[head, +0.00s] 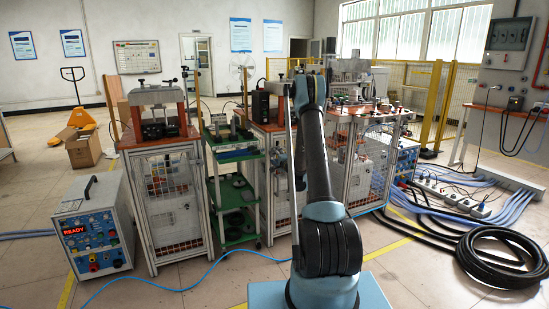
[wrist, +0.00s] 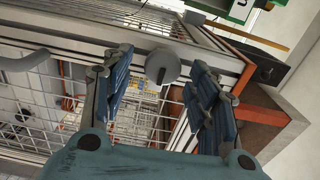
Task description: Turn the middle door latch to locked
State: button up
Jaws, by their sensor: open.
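In the wrist view, a grey round latch knob (wrist: 162,66) with a small darker tab at its lower edge sits on the aluminium frame of a mesh door (wrist: 60,90). My gripper (wrist: 159,63) is open, with one blue-grey finger left of the knob and one right of it. The knob appears between the fingertips, and I see no finger touching it. In the head view, my arm covers part of the middle cabinet (head: 270,175); the latch and my gripper are hidden there.
A green shelf cart (head: 237,222) stands left of the middle cabinet, and another mesh cabinet (head: 172,205) beyond it. A power unit reading READY (head: 95,228) is on the floor at left. Coiled black hose (head: 500,258) lies at right. A blue cable (head: 190,288) crosses the front floor.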

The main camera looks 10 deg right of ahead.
jog(key=v, duration=0.8)
jog(key=shift+s+d, duration=0.15)
jog(key=shift+s, duration=0.1)
jog(key=s+a+r+n+g+y, duration=0.2)
jog(key=s+a+r+n+g, duration=0.25)
jog(key=s+a+r, duration=0.45)
jog(key=s+a+r+n+g, duration=0.1)
jog(key=s+r+n+g, duration=0.15)
jog(key=s, duration=0.45)
jog(key=s+r+n+g, duration=0.1)
jog(key=s+r+n, duration=0.2)
jog(key=s, duration=0.4)
jog(key=s+d+f+n+g+h, duration=0.1)
jog(key=s+d+f+g+h, duration=0.1)
jog(key=s, duration=1.1)
jog(key=s+d+f+n+g+h, duration=0.2)
jog(key=s+d+f+h, duration=0.1)
jog(key=s, duration=1)
jog(key=s+d+f+n+g+h, duration=0.1)
jog(key=s+d+f+g+h, duration=0.1)
jog(key=s, duration=1.1)
notch_tip(320, 180, down, 3)
jog(key=d+g, duration=0.1)
jog(key=d, duration=0.1)
jog(key=shift+d+r+h, duration=0.2)
jog(key=shift+d+h, duration=0.05)
jog(key=shift+h, duration=0.05)
